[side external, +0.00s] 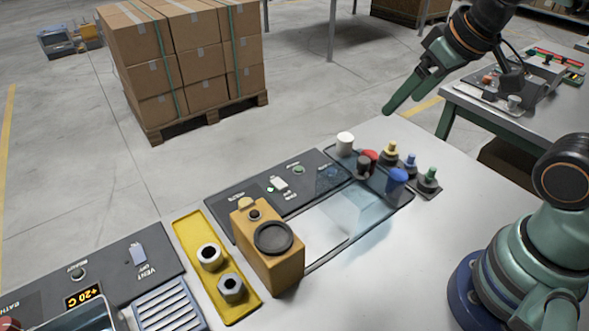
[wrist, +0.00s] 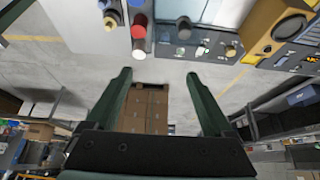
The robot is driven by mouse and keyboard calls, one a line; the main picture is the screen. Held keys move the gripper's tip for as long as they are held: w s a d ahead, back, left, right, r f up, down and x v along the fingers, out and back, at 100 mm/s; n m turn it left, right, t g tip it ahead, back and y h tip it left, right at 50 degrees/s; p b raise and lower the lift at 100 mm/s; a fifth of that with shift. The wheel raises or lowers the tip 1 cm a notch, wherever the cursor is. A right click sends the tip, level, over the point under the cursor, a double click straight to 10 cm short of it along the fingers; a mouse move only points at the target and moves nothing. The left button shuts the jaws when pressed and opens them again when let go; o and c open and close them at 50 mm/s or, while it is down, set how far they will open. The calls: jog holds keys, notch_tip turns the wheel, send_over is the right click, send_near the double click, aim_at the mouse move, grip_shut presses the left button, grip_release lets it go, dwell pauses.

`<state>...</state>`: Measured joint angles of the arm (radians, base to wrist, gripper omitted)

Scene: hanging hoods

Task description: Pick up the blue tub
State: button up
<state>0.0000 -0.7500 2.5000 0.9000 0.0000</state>
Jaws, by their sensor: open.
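The blue tub (side external: 397,183) stands at the right end of the bench row, at the edge of a clear glass-like panel (side external: 362,212). In the wrist view a blue shape (wrist: 136,4) at the top edge, partly cut off, seems to be this tub. My gripper (side external: 396,103) is raised above and beyond the bench's far edge, up and to the right of the tub in the side view. In the wrist view its two fingers (wrist: 158,78) are spread wide with nothing between them. It is well apart from the tub.
A red tub (side external: 371,157), a dark cylinder (side external: 363,166) and a white tub (side external: 345,142) stand close left of the blue tub. Small bottles with yellow (side external: 391,148), blue (side external: 410,159) and green (side external: 431,173) caps crowd its right.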

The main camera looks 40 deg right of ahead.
jog(key=shift+f, duration=0.1)
jog(key=d+f+m+g, duration=0.2)
jog(key=f+m, duration=0.3)
jog(key=f, duration=0.1)
jog(key=d+f+m+g, duration=0.2)
jog(key=f+m, duration=0.3)
jog(key=f, duration=0.1)
jog(key=d+f+m+g, duration=0.1)
jog(key=d+f+m, duration=0.1)
jog(key=f+m, duration=0.3)
jog(key=shift+w+d+f+m+g, duration=0.2)
jog(key=shift+w+f+m+g, duration=0.1)
jog(key=shift+f+m+g, duration=0.15)
jog(key=shift+w+f, duration=0.2)
jog(key=shift+f, duration=1.2)
jog(key=shift+w+f, duration=0.15)
jog(key=shift+f, duration=1.2)
grip_shut()
